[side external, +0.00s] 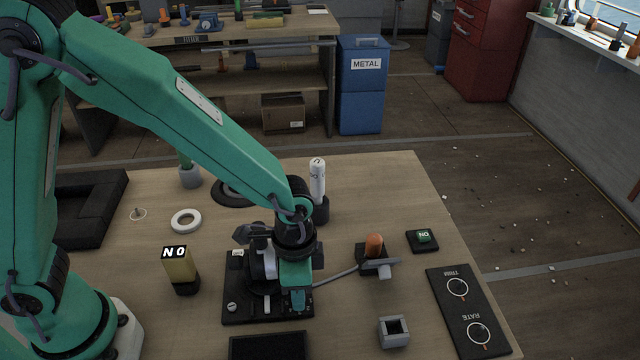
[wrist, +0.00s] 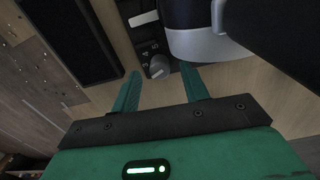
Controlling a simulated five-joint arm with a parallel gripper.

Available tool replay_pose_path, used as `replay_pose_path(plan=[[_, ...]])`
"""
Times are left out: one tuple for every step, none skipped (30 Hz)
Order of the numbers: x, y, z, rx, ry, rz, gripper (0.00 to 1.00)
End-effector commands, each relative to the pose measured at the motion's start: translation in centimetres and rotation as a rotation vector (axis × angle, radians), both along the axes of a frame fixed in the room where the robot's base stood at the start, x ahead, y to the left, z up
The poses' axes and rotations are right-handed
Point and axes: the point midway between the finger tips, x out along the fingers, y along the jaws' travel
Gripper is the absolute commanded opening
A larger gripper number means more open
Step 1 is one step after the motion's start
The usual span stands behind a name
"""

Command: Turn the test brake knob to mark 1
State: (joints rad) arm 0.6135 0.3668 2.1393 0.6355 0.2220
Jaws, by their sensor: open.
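A small grey round knob (wrist: 159,67) sits on a dark plate with small white marks in the wrist view. My gripper (wrist: 161,73) is open, with one green finger on each side of the knob and nothing visibly held. I cannot tell whether either finger touches it. In the side view my gripper (side external: 298,303) is over the right front part of a black base plate (side external: 243,290), where it hides the knob.
A grey-and-white cylinder (wrist: 203,42) stands close beside the knob. A black tray (side external: 268,346) lies in front of the base plate. To the right are an orange-topped lever unit (side external: 374,256), a square grey socket (side external: 394,332) and a dial panel (side external: 467,310).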

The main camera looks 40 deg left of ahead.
Motion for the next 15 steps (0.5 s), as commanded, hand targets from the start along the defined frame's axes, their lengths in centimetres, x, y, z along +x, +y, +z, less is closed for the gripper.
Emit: replay_pose_path(plan=[[-0.03, 0.02, -0.42, 0.001, 0.001, 0.0, 0.45], [-0.03, 0.02, -0.59, 0.001, 0.001, 0.0, 0.45], [-0.03, 0.02, -0.77, 0.001, 0.001, 0.0, 0.45], [-0.03, 0.02, -0.87, 0.001, 0.001, 0.0, 0.45], [-0.03, 0.02, -0.95, 0.001, 0.001, 0.0, 0.45], [-0.03, 0.02, -1.03, 0.001, 0.001, 0.0, 0.45], [-0.03, 0.02, -1.06, 0.0, 0.0, 0.0, 0.45], [-0.03, 0.02, -1.08, 0.0, 0.0, 0.0, 0.45], [-0.03, 0.02, -1.1, 0.0, 0.0, 0.0, 0.45], [-0.03, 0.02, -1.1, 0.0, 0.0, 0.0, 0.45], [-0.03, 0.02, -1.09, 0.0, 0.0, 0.0, 0.45], [-0.03, 0.02, -1.09, 0.0, 0.0, 0.0, 0.45], [-0.03, 0.02, -1.09, 0.0, 0.0, 0.0, 0.45], [-0.03, 0.02, -1.08, 0.0, 0.0, 0.0, 0.45], [-0.03, 0.02, -1.08, 0.0, 0.0, 0.0, 0.39]])
